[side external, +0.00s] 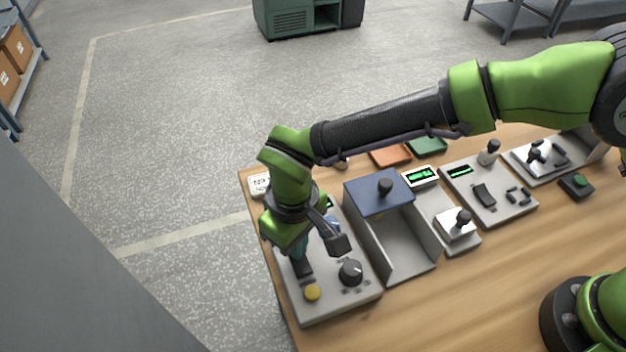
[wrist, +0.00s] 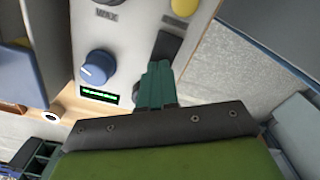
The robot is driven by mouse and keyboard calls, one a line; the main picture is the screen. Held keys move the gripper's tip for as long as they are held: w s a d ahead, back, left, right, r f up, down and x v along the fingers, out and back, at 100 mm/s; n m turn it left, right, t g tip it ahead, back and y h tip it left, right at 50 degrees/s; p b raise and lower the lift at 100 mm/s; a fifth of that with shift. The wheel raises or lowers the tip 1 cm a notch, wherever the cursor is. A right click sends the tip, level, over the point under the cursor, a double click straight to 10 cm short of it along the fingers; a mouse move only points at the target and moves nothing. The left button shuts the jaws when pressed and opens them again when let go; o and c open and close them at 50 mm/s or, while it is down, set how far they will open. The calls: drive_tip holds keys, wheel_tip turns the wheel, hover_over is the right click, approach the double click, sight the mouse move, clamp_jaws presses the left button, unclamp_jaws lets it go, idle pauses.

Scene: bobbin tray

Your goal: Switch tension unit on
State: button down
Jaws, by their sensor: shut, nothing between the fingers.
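A grey control unit (side external: 335,302) stands at the left front of the table, under my gripper (side external: 299,252). It carries a black rocker switch (side external: 304,268), a yellow button (side external: 312,292) and a black knob (side external: 350,271). In the wrist view the switch (wrist: 170,46) lies right at my teal fingertips (wrist: 157,70), which cover part of it. I cannot tell whether they touch it. My gripper is shut and empty. The wrist view also shows a blue knob (wrist: 98,67), a lit green display (wrist: 99,94) and a "WAX" label (wrist: 107,14). No "tension" label is legible.
A grey bin with a blue lid (side external: 372,192) stands close on the right of the unit. Orange (side external: 390,155) and green (side external: 428,145) trays lie behind.

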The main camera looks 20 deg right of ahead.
sight(313, 258)
drive_tip(key=shift+f, duration=0.25)
drive_tip(key=shift+r, duration=3.6)
drive_tip(key=shift+f, duration=0.1)
drive_tip(key=shift+s+d+f, duration=0.3)
drive_tip(key=shift+s+f, duration=0.15)
drive_tip(key=shift+f, duration=0.1)
drive_tip(key=s+d+r+m+t, duration=0.2)
drive_tip(key=d+r+m, duration=0.1)
drive_tip(key=d, duration=0.9)
drive_tip(key=s+d+r+m+t+y, duration=0.1)
drive_tip(key=d+r, duration=0.5)
drive_tip(key=d, duration=0.6)
drive_tip(key=s+d+r+m+t+y, duration=0.1)
drive_tip(key=s+d+r+m+t, duration=0.2)
drive_tip(key=d, duration=0.9)
wheel_tip(313, 258, up, 2)
drive_tip(key=m+t, duration=0.1)
drive_tip(key=m, duration=0.2)
drive_tip(key=shift+s+r, duration=0.15)
drive_tip(key=shift+r, duration=0.1)
